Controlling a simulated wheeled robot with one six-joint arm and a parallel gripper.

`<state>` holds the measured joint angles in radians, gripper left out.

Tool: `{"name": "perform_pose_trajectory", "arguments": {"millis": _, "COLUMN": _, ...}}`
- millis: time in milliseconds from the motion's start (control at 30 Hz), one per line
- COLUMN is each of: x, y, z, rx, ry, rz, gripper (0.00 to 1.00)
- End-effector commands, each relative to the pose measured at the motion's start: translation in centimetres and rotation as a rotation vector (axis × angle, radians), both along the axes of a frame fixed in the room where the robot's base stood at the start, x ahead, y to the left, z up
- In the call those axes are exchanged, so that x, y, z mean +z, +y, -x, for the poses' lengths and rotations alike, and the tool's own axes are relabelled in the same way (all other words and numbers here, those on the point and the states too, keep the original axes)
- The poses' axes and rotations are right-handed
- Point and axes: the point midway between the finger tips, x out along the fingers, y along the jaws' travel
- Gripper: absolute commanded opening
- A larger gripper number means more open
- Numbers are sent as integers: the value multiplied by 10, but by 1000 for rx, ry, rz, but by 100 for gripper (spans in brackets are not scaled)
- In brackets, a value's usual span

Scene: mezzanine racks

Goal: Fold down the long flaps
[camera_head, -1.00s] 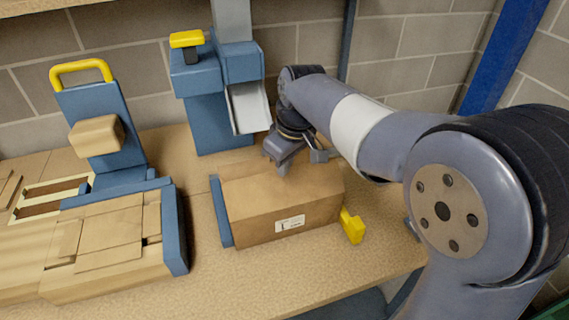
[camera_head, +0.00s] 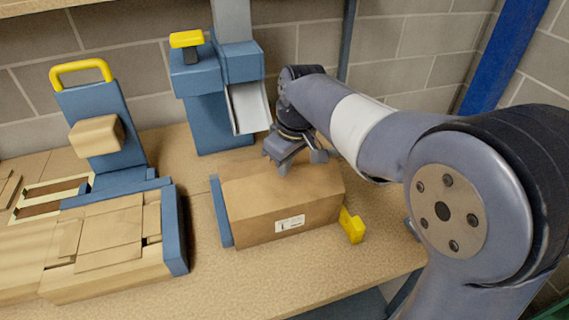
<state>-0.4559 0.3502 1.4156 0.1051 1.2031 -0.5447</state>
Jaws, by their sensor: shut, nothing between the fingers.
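A brown cardboard box (camera_head: 285,205) with a white label on its front side sits on the workbench. My gripper (camera_head: 299,170) is at the back of the box top, pointing down, shut and empty. Its tips are at or just above the cardboard; I cannot tell whether they touch.
A blue plate (camera_head: 221,212) stands at the box's left side and a yellow block (camera_head: 351,225) at its right. A blue dispenser (camera_head: 208,105) stands behind. A blue press with a yellow handle (camera_head: 100,125) and flat cardboard (camera_head: 105,240) are at left. The bench front is clear.

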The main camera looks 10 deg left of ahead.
Motion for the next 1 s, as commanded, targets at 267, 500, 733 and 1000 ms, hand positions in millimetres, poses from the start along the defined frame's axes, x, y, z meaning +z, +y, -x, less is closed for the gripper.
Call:
{"name": "perform_pose_trajectory", "arguments": {"millis": 267, "x": -3, "y": 0, "z": 0, "rx": 0, "ry": 0, "rz": 0, "gripper": 0}}
{"name": "perform_pose_trajectory", "arguments": {"millis": 500, "x": -10, "y": 0, "z": 0, "rx": 0, "ry": 0, "rz": 0, "gripper": 0}}
{"name": "perform_pose_trajectory", "arguments": {"millis": 733, "x": -17, "y": 0, "z": 0, "rx": 0, "ry": 0, "rz": 0, "gripper": 0}}
{"name": "perform_pose_trajectory", "arguments": {"millis": 1000, "x": -25, "y": 0, "z": 0, "rx": 0, "ry": 1, "rz": 1, "gripper": 0}}
